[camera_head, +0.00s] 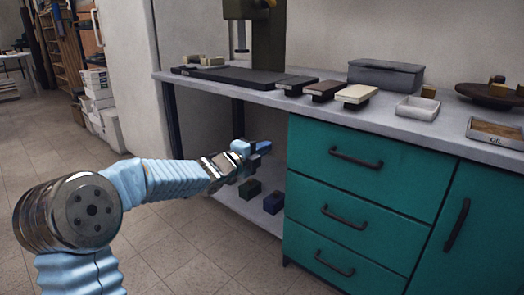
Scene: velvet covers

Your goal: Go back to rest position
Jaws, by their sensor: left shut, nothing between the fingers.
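My left arm comes in from the lower left in a light blue sleeve. My left gripper (262,147) is shut and empty, in front of the open bay under the counter and left of the teal drawers. On the lower shelf of that bay, below the gripper, sit a dark green block (250,188) and a dark blue block (273,202). The gripper is apart from both. My right gripper is not in view.
A grey counter (225,88) runs above teal drawers (350,200). White boxes (100,100) stand at left. The tiled floor is clear.

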